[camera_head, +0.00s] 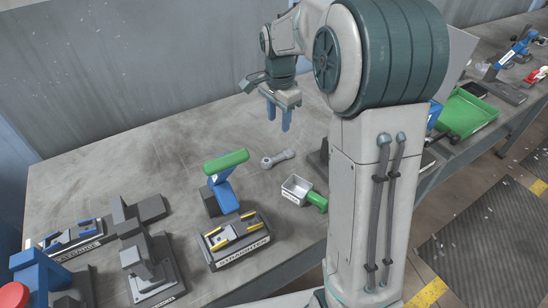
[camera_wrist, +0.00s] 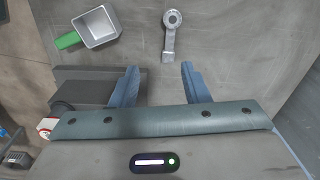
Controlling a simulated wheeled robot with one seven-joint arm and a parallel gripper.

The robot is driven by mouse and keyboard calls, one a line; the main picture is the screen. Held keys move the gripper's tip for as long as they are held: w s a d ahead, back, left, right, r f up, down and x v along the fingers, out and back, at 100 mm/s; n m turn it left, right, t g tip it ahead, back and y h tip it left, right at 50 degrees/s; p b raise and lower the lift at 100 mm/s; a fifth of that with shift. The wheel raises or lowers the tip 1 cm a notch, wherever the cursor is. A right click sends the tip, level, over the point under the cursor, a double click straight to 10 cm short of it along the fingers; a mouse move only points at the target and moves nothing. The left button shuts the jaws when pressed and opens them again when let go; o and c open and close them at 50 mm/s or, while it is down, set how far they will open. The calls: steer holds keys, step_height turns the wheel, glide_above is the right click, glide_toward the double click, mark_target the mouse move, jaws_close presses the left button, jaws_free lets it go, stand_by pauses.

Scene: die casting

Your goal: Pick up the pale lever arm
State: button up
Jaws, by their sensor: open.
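The pale lever arm (camera_head: 278,158) lies flat on the grey workbench (camera_head: 90,178), a light metal piece with a ring at one end. In the wrist view the lever arm (camera_wrist: 170,35) lies ahead of the fingertips, its ring end farthest away and its narrow end toward the gap between the fingers. My gripper (camera_head: 279,117) hangs above the bench beyond the lever arm in the head view, with its blue fingers pointing down. In the wrist view my gripper (camera_wrist: 159,70) is open, with nothing between the fingers.
A metal ladle with a green handle (camera_head: 298,188) stands close to the lever arm; the ladle (camera_wrist: 97,28) is left of it in the wrist view. A green-topped blue clamp (camera_head: 225,175) and a labelled fixture (camera_head: 235,240) stand nearby. The bench behind is clear.

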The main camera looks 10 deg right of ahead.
step_height(320, 180, down, 3)
steer(key=w+m, duration=0.2)
steer(key=w, duration=0.1)
glide_above(276, 158)
step_height(276, 158, down, 8)
steer(key=shift+s+f+b, duration=0.1)
steer(key=shift+f+b, duration=0.05)
steer(key=shift+b, duration=0.15)
steer(key=shift+f+p, duration=0.3)
steer(key=shift+f, duration=2.45)
jaws_close()
